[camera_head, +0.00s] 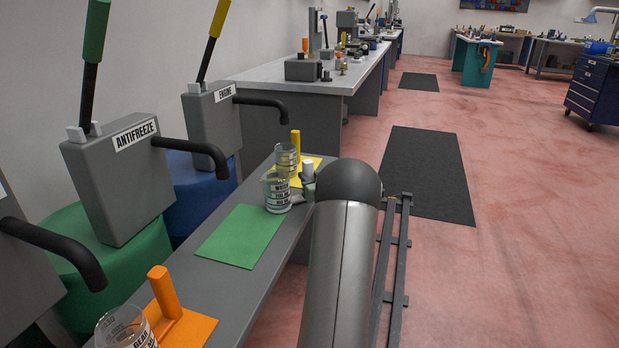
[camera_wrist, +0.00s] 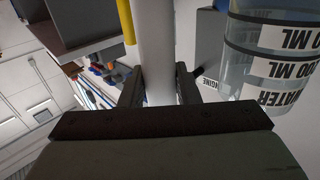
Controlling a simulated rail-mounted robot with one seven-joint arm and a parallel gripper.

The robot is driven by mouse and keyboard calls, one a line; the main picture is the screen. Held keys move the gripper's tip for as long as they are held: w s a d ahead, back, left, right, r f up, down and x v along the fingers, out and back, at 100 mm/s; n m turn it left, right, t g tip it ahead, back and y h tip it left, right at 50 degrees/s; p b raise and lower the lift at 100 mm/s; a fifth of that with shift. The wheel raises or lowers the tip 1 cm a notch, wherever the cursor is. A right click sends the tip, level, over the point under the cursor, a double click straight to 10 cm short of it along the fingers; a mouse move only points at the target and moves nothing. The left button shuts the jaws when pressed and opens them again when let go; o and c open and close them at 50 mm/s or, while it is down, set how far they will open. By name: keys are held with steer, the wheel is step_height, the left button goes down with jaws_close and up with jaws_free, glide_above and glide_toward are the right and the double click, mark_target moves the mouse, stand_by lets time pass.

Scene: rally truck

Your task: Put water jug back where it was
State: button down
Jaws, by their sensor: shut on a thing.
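The water jug (camera_head: 277,192) is a clear measuring jug with dark markings, upright in the head view. It is over the bench between the green mat and the yellow mat; I cannot tell whether it touches the bench. In the wrist view the jug (camera_wrist: 268,60) shows at the right with a WATER label. My gripper (camera_wrist: 158,85) is shut on its white handle (camera_wrist: 156,45). In the head view the white handle (camera_head: 308,168) shows beside the jug, and my gripper (camera_head: 308,188) is partly hidden by my arm.
The green mat (camera_head: 240,237) is bare. A second clear jug (camera_head: 286,155) with a yellow handle stands close behind on the yellow mat (camera_head: 310,163). An orange-handled jug (camera_head: 125,328) stands at the near left. ANTIFREEZE (camera_head: 120,180) and ENGINE (camera_head: 212,120) dispensers have spouts reaching toward the bench (camera_head: 215,282).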

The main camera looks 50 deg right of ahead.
steer(key=shift+f, duration=0.15)
steer(key=c, duration=1.1)
jaws_free()
